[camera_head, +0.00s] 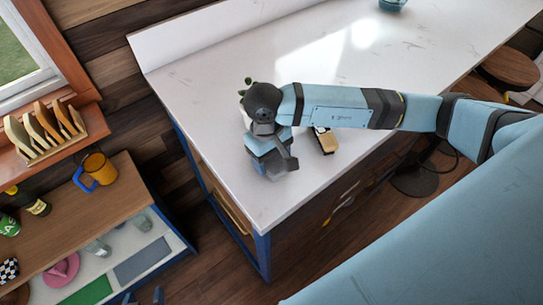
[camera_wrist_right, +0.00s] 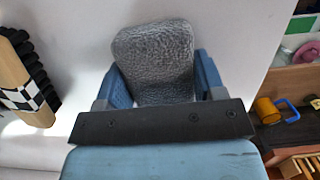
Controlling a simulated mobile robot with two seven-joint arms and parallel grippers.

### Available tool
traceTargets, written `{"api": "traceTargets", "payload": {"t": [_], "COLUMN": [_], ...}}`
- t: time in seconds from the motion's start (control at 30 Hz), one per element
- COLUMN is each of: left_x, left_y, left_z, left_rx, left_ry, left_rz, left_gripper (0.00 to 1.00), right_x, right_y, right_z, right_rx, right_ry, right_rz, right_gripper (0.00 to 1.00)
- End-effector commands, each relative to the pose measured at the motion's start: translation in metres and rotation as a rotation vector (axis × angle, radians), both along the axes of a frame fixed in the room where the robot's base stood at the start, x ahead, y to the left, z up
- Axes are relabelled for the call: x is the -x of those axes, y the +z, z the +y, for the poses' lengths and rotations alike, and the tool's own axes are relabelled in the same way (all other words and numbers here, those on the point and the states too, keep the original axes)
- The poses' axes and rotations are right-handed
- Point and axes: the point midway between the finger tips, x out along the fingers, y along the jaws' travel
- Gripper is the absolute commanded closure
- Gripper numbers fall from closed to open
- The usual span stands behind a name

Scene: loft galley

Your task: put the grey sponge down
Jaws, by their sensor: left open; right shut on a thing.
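The grey sponge (camera_wrist_right: 155,55) is a rough, rounded block in the right wrist view, held between the two blue fingers of my right gripper (camera_wrist_right: 160,85). In the head view my right gripper (camera_head: 272,160) is over the near left end of the white counter (camera_head: 220,120), and the wrist hides most of what it holds. I cannot tell whether the sponge touches the counter. My left gripper (camera_head: 145,297) shows only as fingertips at the bottom edge of the head view, open and apart from the sponge.
A pale wooden block with a checkered band (camera_head: 325,140) lies close to the right gripper. A teal bowl (camera_head: 392,4) stands far back. An orange mug (camera_head: 98,167) stands on the lower shelf unit. The counter's middle is clear.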

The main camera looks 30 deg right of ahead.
Motion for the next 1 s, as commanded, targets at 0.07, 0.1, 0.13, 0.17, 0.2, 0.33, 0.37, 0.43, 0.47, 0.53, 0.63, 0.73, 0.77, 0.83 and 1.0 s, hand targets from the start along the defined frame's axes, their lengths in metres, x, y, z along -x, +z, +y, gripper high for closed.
{"api": "traceTargets", "payload": {"t": [0.07,0.1,0.13,0.17,0.2,0.33,0.37,0.43,0.47,0.53,0.63,0.73,0.77,0.83,1.0], "left_x": [0.000,0.000,0.001,0.001,0.001,0.001,0.001,0.001,0.001,0.000,0.000,-0.001,-0.001,0.000,0.000], "left_y": [-0.005,-0.004,-0.004,-0.004,-0.004,-0.003,-0.003,-0.002,-0.002,0.001,0.002,-0.004,-0.006,-0.011,-0.021], "left_z": [0.000,-0.001,-0.001,-0.001,-0.001,-0.002,-0.002,-0.002,-0.002,-0.002,-0.002,-0.002,-0.002,-0.002,-0.004], "left_rx": [0.001,0.001,0.001,0.001,0.001,0.003,0.003,0.003,0.003,0.003,0.002,0.004,0.004,0.004,0.006], "left_ry": [0.000,-0.001,-0.001,-0.001,-0.002,-0.004,-0.004,-0.004,-0.004,-0.004,-0.002,-0.002,-0.002,-0.002,-0.007], "left_rz": [0.002,0.003,0.004,0.005,0.004,0.004,0.004,0.003,0.003,0.002,-0.001,-0.005,-0.004,-0.001,0.006], "left_gripper": [0.37,0.37,0.37,0.37,0.37,0.37,0.37,0.37,0.37,0.37,0.37,0.37,0.37,0.37,0.37], "right_x": [0.000,0.000,0.000,0.000,0.000,0.000,0.000,0.000,0.000,0.000,-0.001,-0.005,-0.006,-0.008,-0.014], "right_y": [-0.004,-0.002,-0.002,-0.002,-0.002,-0.002,-0.002,-0.002,-0.002,0.000,0.005,0.021,0.027,0.043,0.080], "right_z": [0.000,0.000,0.000,0.000,0.000,0.000,0.000,0.000,0.000,0.000,0.000,0.000,0.000,0.001,0.002], "right_rx": [0.001,0.001,0.000,0.000,0.000,0.000,0.000,0.000,0.000,0.000,0.000,-0.001,0.000,-0.001,-0.001], "right_ry": [0.000,0.000,0.000,0.000,0.000,0.000,0.000,0.000,0.000,0.000,0.000,0.001,0.002,0.001,0.001], "right_rz": [0.000,0.000,0.000,0.000,0.001,0.001,0.000,0.000,0.000,0.001,-0.002,-0.006,-0.006,-0.007,-0.006], "right_gripper": [0.56,0.30,0.23,0.16,0.11,0.11,0.11,0.11,0.11,0.11,0.11,0.11,0.11,0.11,0.11]}}
